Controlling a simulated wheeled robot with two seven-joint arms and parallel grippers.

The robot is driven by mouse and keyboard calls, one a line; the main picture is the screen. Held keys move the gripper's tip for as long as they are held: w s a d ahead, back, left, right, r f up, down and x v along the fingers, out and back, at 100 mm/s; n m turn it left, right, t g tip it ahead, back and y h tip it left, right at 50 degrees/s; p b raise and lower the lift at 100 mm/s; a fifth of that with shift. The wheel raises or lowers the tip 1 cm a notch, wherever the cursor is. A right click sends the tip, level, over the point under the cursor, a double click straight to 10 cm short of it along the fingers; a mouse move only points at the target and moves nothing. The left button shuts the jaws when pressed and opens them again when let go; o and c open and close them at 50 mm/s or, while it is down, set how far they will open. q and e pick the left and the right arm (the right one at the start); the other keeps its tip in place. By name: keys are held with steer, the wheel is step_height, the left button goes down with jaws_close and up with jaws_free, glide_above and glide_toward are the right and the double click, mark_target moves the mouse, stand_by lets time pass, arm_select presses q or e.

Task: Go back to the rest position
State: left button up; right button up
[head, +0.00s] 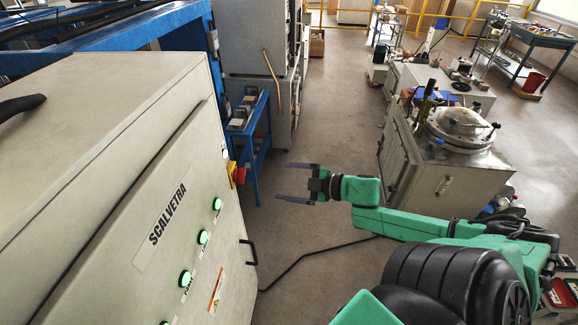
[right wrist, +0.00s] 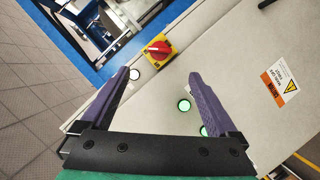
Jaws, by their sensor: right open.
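My right gripper (head: 297,180) is open and empty. It is held over the floor to the right of the control cabinet in the head view, with its two fingers pointing left toward the cabinet. In the right wrist view the two dark purple fingers of the right gripper (right wrist: 160,92) are spread apart with nothing between them. Beyond them is the cabinet's panel (right wrist: 225,75) with a red and yellow rotary switch (right wrist: 158,51) and lit green buttons (right wrist: 184,105). My left gripper is not in view.
The grey cabinet (head: 150,190) marked SCALVETRA fills the left, with a black handle (head: 249,252) sticking out. A blue stand (head: 250,130) is behind it. A machine with a round lid (head: 460,125) stands at right. A black cable (head: 320,252) crosses the open floor.

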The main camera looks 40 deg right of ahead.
steer(key=shift+s+d+r, duration=0.1)
steer(key=shift+s+d, duration=0.05)
steer(key=shift+s, duration=0.2)
